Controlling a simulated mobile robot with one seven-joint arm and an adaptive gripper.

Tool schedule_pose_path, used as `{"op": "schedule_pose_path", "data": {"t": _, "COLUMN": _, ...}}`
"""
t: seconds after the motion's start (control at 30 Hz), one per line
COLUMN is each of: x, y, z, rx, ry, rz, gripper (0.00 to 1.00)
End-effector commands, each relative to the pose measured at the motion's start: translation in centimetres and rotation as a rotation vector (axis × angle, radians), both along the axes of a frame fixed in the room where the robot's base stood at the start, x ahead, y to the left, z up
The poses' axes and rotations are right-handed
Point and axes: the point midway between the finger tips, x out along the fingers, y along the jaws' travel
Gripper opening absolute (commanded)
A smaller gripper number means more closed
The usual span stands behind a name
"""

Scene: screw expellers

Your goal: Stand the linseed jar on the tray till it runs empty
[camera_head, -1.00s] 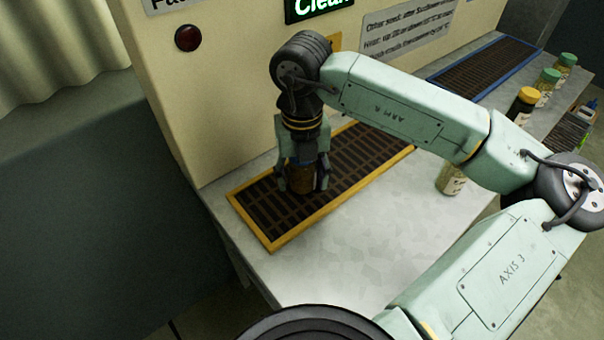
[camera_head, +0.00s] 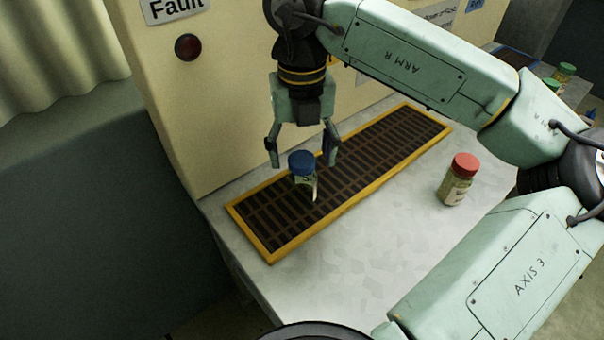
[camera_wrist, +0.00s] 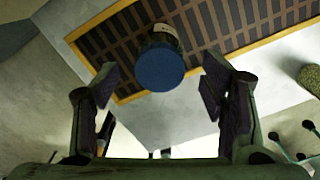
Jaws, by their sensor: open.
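A jar with a blue lid (camera_head: 302,163) stands upright on the dark grated tray with a yellow frame (camera_head: 350,204), towards its left half. Its label is too small to read, so I cannot tell its contents. In the wrist view the same blue-lidded jar (camera_wrist: 161,66) shows beyond my fingers, with the tray grid (camera_wrist: 115,40) behind it. My gripper (camera_head: 302,150) is open and empty just above the jar, its fingers spread to either side of the lid. The open fingers also show in the wrist view (camera_wrist: 157,88), apart from the jar.
A red-lidded jar (camera_head: 459,180) stands on the grey bench right of the tray. Green-lidded jars (camera_head: 564,72) stand farther back at right. The cream machine wall (camera_head: 205,105) with a dark red Fault lamp (camera_head: 188,47) rises behind the tray. The front bench is clear.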

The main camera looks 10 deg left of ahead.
Motion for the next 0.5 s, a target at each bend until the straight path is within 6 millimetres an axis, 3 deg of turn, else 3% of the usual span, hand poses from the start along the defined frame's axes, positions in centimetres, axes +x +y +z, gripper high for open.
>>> {"op": "schedule_pose_path", "data": {"t": 0.2, "x": 0.0, "y": 0.0, "z": 2.7, "rx": 0.000, "ry": -0.001, "rz": -0.001, "gripper": 0.66}}
{"op": "schedule_pose_path", "data": {"t": 0.5, "x": 0.0, "y": 0.0, "z": 3.2, "rx": 0.000, "ry": 0.000, "rz": 0.001, "gripper": 0.66}}
